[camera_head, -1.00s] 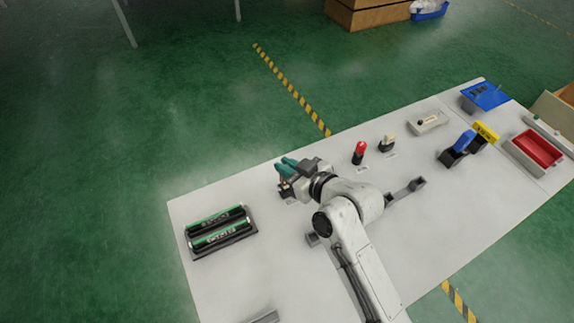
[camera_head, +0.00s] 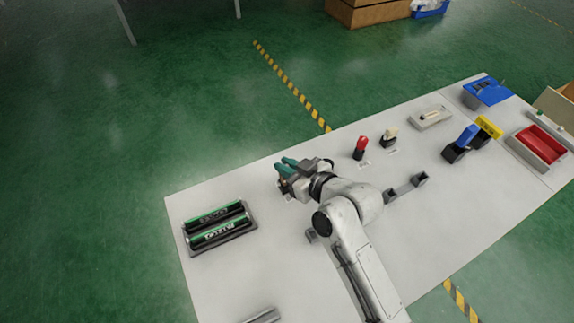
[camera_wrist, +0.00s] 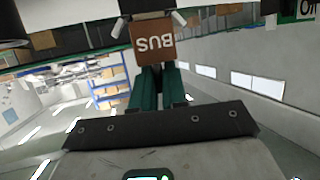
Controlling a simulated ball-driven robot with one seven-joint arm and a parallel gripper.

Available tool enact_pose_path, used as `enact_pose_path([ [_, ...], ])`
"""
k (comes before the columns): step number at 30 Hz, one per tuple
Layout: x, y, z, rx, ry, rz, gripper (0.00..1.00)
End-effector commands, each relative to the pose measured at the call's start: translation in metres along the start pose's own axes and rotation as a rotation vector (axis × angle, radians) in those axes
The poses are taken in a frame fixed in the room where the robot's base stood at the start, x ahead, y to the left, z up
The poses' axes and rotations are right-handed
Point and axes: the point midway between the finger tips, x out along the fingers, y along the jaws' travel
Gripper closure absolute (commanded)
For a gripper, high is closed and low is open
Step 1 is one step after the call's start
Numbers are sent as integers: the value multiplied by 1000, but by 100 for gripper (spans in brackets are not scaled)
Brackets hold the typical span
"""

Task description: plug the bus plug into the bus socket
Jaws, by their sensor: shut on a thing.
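My gripper (camera_head: 284,167) has teal fingers and is over the back left part of the white table. In the wrist view my gripper (camera_wrist: 155,70) is shut on a brown block, the bus plug (camera_wrist: 154,44), whose "BUS" label reads upside down. The block sits at the fingertips. Pale metal parts show close beyond it, at the top of the wrist view. In the head view the plug is mostly hidden by my fingers and wrist. I cannot make out the bus socket, or whether the plug touches it.
A tray with green-and-black cylinders (camera_head: 217,228) lies to the left. A red-knobbed lever (camera_head: 360,148), a cream-knobbed lever (camera_head: 389,138) and a blue-handled lever (camera_head: 461,142) stand to the right. Bare table lies between the tray and my arm.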

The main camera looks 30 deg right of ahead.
Motion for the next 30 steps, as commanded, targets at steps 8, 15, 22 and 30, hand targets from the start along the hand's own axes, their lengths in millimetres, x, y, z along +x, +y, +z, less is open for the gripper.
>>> enact_pose_path([
  [8,1,0,4,1,-4,-1,72],
  [15,1,-1,3,1,-3,-2,57],
  [22,-2,0,3,1,-2,-1,57],
  [30,-40,0,5,2,-3,-1,57],
])
